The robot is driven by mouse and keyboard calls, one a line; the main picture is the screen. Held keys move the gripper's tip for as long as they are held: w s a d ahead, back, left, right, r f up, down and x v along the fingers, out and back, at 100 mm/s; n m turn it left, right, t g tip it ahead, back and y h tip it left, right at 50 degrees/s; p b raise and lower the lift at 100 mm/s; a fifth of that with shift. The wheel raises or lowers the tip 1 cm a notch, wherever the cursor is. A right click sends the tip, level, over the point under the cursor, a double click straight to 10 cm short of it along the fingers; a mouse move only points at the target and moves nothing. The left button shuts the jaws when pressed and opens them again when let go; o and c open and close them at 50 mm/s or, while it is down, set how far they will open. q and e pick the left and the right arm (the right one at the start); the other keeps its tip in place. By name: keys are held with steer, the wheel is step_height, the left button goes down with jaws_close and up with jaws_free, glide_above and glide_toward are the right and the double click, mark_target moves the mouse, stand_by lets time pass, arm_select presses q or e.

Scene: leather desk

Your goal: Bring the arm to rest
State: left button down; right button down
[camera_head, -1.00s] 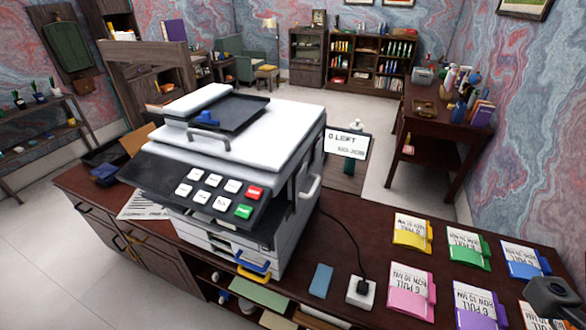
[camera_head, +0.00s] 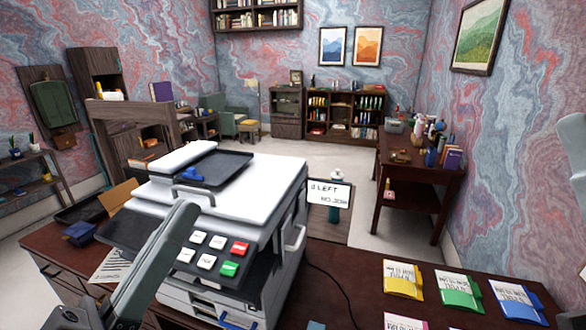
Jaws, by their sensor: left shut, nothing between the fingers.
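My left gripper (camera_head: 182,214) comes in from the lower left as a long grey shape. It shows in front of the copier and hides the left part of its button panel. It is shut and holds nothing. I cannot tell how far it is from the copier (camera_head: 250,178). At the right edge a pale part shows, probably of my right arm (camera_head: 574,150). My right gripper is not in view.
The copier stands on a dark desk (camera_head: 350,262) with a small sign (camera_head: 329,194) behind it. Yellow (camera_head: 403,279), green (camera_head: 459,290) and blue (camera_head: 517,302) folders lie at the right. A box and papers lie to the left. The desk between copier and folders looks mostly clear.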

arm_select(q)
steer(key=s+a+r+n+t+y, duration=0.2)
steer(key=s+a+r+t+y, duration=0.4)
steer(key=r+y, duration=0.4)
step_height(320, 180, up, 25)
steer(key=w+a+p, duration=0.1)
steer(key=p, duration=2.5)
steer(key=shift+w+a+y, duration=0.15)
steer(key=shift+a+y, duration=0.1)
steer(key=shift+y, duration=0.05)
